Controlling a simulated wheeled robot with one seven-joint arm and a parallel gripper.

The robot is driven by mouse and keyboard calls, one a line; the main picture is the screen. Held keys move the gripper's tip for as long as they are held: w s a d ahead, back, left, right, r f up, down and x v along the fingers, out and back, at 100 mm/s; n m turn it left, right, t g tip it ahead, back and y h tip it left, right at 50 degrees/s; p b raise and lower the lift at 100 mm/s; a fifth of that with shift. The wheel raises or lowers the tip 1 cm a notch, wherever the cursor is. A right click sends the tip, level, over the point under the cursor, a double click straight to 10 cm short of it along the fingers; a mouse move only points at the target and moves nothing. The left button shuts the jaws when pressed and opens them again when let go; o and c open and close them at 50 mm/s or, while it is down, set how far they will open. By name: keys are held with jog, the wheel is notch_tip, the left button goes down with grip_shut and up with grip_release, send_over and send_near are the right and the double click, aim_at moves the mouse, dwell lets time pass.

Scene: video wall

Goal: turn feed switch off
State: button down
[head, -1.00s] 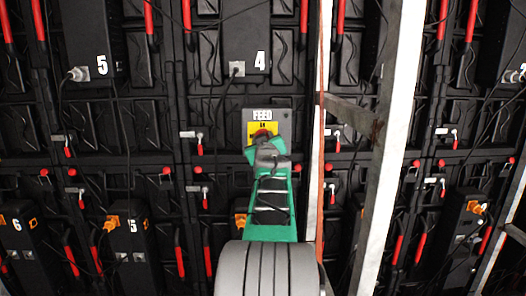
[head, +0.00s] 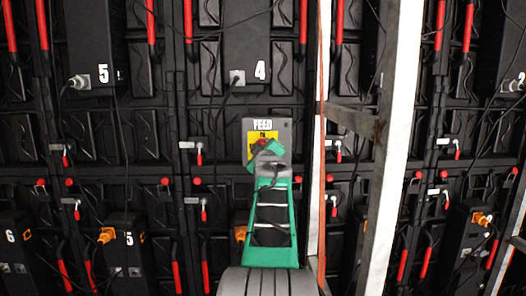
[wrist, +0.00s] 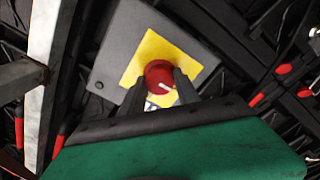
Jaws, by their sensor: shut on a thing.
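The feed switch is a red round knob (wrist: 157,70) on a yellow plate (wrist: 136,68), fixed to a grey box (wrist: 114,50). In the head view the box (head: 284,128) reads FEED, and the knob is mostly hidden behind my gripper (head: 264,149). In the wrist view the two dark fingers of my gripper (wrist: 160,78) stand on either side of the knob, shut on it. A white mark on the knob points to the lower right in that view. The lettering on the yellow plate is partly covered.
A pale upright post (head: 396,130) stands right of the box, with a thin orange-red cable (head: 321,150) and a cross bar (head: 350,118) nearby. Black panels with red handles (head: 187,20) and hanging cables fill the wall. A black unit marked 4 (head: 245,50) is above the box.

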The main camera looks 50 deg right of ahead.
jog(key=c, duration=0.9)
grip_release()
jog(key=v, duration=0.8)
jog(key=shift+b, duration=0.4)
